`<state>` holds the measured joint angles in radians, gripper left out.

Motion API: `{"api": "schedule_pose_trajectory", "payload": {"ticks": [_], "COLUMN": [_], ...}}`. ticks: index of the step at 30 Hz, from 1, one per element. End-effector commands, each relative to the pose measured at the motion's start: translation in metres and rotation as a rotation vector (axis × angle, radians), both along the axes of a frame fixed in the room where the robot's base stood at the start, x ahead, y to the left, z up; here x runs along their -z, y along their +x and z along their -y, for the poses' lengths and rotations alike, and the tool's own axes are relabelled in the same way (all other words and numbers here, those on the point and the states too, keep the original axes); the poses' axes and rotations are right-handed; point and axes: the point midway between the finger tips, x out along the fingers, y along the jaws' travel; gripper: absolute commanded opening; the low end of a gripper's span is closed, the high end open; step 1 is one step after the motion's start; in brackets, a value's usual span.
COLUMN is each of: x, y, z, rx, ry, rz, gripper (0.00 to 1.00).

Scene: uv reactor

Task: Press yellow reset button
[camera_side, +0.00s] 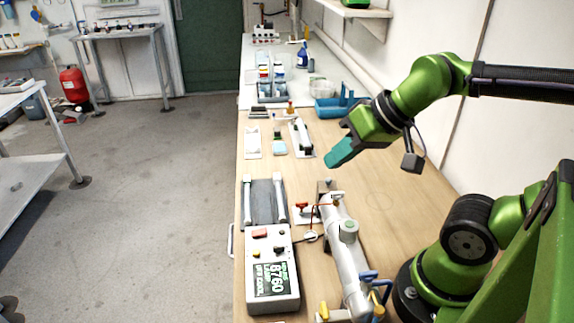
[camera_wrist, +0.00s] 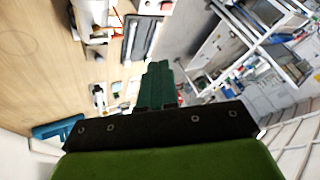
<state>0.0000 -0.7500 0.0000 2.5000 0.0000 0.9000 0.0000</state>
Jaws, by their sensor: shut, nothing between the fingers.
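The white control box (camera_side: 284,290) with a lit green display lies at the near left of the wooden bench in the side view. On its upper face are a small yellow button (camera_side: 256,254), a red button (camera_side: 260,233) and dark knobs. My gripper (camera_side: 333,163) has teal fingers, shut and empty. It hangs above the bench, farther back and to the right of the box, well apart from it. In the wrist view, my shut gripper (camera_wrist: 159,66) points toward the bench edge and floor. I cannot make out the yellow button there.
A white pipe reactor (camera_side: 348,255) with blue and yellow handles stands right of the box. A dark tray with white rails (camera_side: 264,202) lies behind the box. A blue bin (camera_side: 335,107) and bottles stand farther back. Bare wood lies below my gripper.

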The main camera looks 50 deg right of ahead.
Motion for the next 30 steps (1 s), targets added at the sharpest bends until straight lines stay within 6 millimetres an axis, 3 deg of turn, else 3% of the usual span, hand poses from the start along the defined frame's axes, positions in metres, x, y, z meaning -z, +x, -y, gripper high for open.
{"api": "schedule_pose_trajectory", "payload": {"ticks": [8,16,23,30], "x": [0.003,0.036,0.069,0.092], "y": [0.001,0.019,0.045,0.076], "z": [-0.001,-0.016,-0.051,-0.089], "rx": [-0.004,0.058,0.486,1.127], "ry": [0.0,0.124,0.502,0.869], "rz": [-0.013,-0.216,-0.575,-0.979], "gripper": [0.0,0.0,0.0,0.0]}}
